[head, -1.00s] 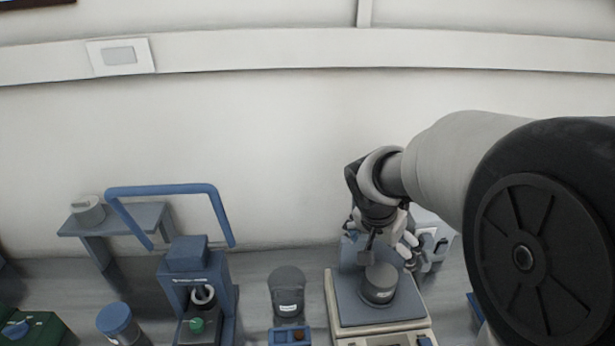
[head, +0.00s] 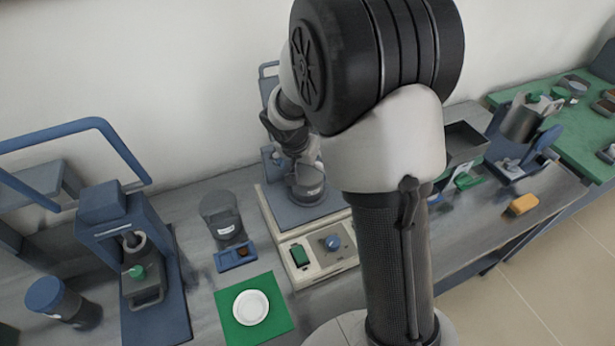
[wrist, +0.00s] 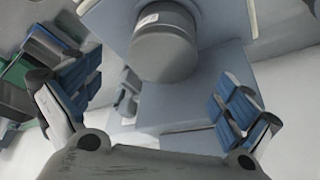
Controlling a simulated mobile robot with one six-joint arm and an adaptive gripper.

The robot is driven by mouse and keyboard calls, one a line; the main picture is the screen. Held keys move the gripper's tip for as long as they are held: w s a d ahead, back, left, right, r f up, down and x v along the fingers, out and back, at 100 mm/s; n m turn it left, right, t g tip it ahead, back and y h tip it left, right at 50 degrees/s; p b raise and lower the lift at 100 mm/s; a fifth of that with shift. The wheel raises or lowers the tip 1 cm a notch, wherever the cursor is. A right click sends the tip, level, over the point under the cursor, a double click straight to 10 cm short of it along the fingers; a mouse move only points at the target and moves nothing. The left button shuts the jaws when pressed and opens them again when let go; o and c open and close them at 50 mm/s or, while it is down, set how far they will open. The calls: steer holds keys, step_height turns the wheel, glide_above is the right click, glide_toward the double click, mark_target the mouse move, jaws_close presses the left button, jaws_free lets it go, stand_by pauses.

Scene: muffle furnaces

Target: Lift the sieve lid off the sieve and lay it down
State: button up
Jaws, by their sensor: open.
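The sieve (head: 309,192) is a dark grey, round can with a pale label. It stands on the grey plate of a cream-coloured machine in the head view. Its flat grey top, seemingly the sieve lid (wrist: 164,58), faces my wrist camera; I cannot make out a clear seam between lid and sieve. My gripper (wrist: 160,103) is open, its blue-padded fingers wide apart with nothing between them. The sieve shows ahead of the fingers in the wrist view. In the head view my gripper is just above and behind the sieve, partly hidden by my arm.
A white dish (head: 250,307) lies on a green mat (head: 226,328) at the front. A dark jar (head: 222,215) and a blue tray (head: 236,257) stand left of the machine (head: 318,262). A blue-framed press (head: 108,215) is further left.

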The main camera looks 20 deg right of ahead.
mark_target(307, 173)
steer(key=x, duration=0.4)
steer(key=shift+w+b, duration=0.15)
steer(key=shift+b, duration=0.2)
steer(key=shift+a, duration=0.1)
steer(key=shift+c, duration=0.4)
steer(key=c, duration=1.1)
